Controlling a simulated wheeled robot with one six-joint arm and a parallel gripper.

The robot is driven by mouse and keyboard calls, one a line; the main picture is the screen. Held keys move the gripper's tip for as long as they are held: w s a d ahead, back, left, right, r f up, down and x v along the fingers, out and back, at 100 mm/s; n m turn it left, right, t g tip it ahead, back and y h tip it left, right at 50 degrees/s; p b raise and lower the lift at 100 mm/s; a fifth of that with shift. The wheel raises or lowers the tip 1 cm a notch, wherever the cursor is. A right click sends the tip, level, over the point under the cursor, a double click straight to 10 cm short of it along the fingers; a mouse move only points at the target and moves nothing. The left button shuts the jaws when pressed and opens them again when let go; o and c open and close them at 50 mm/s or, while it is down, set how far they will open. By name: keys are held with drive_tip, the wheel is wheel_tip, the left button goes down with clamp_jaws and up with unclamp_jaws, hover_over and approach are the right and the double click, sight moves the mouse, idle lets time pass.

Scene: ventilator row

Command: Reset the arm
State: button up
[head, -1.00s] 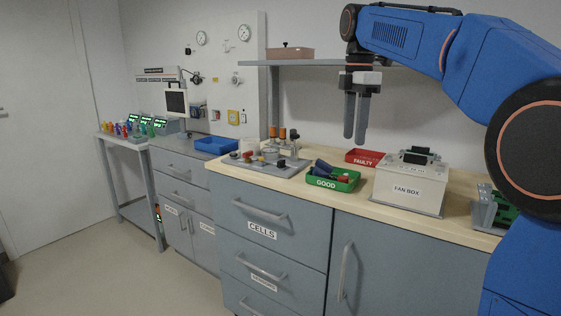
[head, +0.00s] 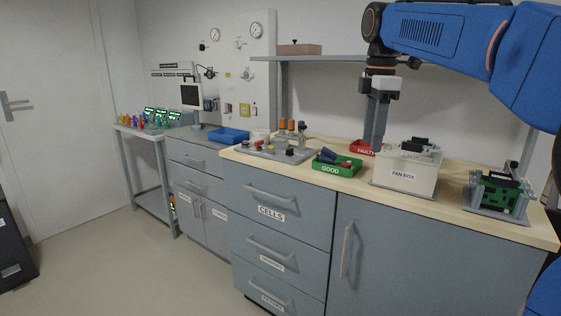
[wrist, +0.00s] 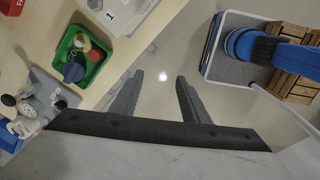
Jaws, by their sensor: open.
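My gripper (head: 376,125) hangs from my blue arm above the back of the wooden counter in the head view, fingers pointing down. In the wrist view the gripper (wrist: 156,90) shows two grey fingers spread apart with nothing between them. Pale floor lies beyond the fingertips there. In the head view the gripper partly covers the red FAULTY tray (head: 360,148).
The green GOOD tray (head: 338,171) holds dark and red items. The white FAN BOX (head: 402,180) and a green circuit board in a stand (head: 497,196) are to its right. A shelf (head: 340,58) runs behind.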

drive_tip(key=s+d+f+m+t, duration=0.2)
drive_tip(key=s+f+m, duration=0.7)
drive_tip(key=s+f, duration=0.5)
drive_tip(key=s+d+f+m+t, duration=0.2)
drive_tip(key=s+d+f+m, duration=0.2)
drive_tip(key=s+f+m, duration=0.5)
drive_tip(key=s+f, duration=0.6)
drive_tip(key=f, duration=0.1)
drive_tip(key=shift+d, duration=0.15)
